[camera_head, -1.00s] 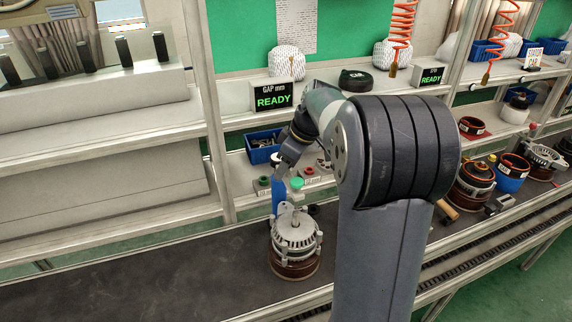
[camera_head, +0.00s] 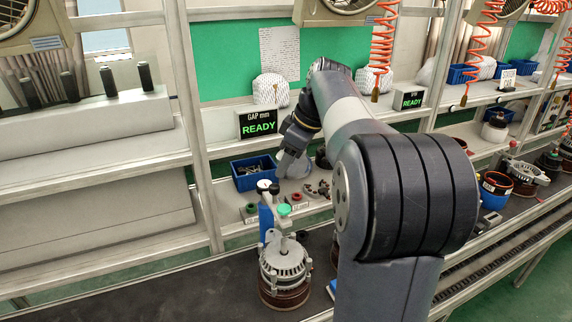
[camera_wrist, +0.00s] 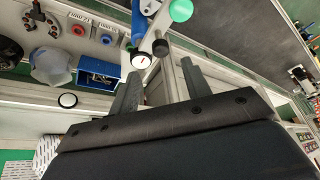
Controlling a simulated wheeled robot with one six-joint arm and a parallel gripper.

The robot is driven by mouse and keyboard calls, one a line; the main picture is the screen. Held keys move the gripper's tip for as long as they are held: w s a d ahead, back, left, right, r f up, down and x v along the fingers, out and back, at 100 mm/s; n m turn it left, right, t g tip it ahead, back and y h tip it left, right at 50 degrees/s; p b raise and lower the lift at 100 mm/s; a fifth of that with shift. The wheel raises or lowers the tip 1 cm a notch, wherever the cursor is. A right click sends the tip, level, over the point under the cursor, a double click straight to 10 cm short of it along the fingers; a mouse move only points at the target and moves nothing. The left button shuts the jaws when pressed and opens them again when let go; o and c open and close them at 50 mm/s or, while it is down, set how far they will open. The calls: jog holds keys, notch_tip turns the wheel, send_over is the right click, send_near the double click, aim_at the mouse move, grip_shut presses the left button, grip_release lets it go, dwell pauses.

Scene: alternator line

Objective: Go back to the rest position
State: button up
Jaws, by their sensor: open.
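My gripper (camera_wrist: 158,90) is open in the wrist view, its two fingers apart with nothing between them. In the head view my gripper (camera_head: 284,164) hangs at the end of my raised arm, above and behind the alternator, in front of the shelf. The alternator (camera_head: 284,262) stands upright on the dark bench. A blue tool with a green knob (camera_head: 285,210) stands at it; the green knob also shows in the wrist view (camera_wrist: 181,10). My arm hides part of the bench on the right.
A blue bin of small parts (camera_head: 247,178) sits on the lower shelf, left of my gripper. The GAP mm READY display (camera_head: 258,123) stands on the shelf above. Red coiled hoses (camera_head: 383,40) hang at the back. The bench (camera_head: 130,290) is clear at left.

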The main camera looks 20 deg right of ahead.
aim_at(275, 186)
jog(key=shift+f, duration=0.1)
jog(key=x, duration=1)
jog(key=shift+w+a+p, duration=0.1)
jog(key=shift+p, duration=0.3)
jog(key=shift+a+f, duration=0.15)
jog(key=shift+f, duration=0.2)
jog(key=shift+a+r+m, duration=0.1)
jog(key=shift+a+m, duration=0.05)
jog(key=shift+m, duration=0.15)
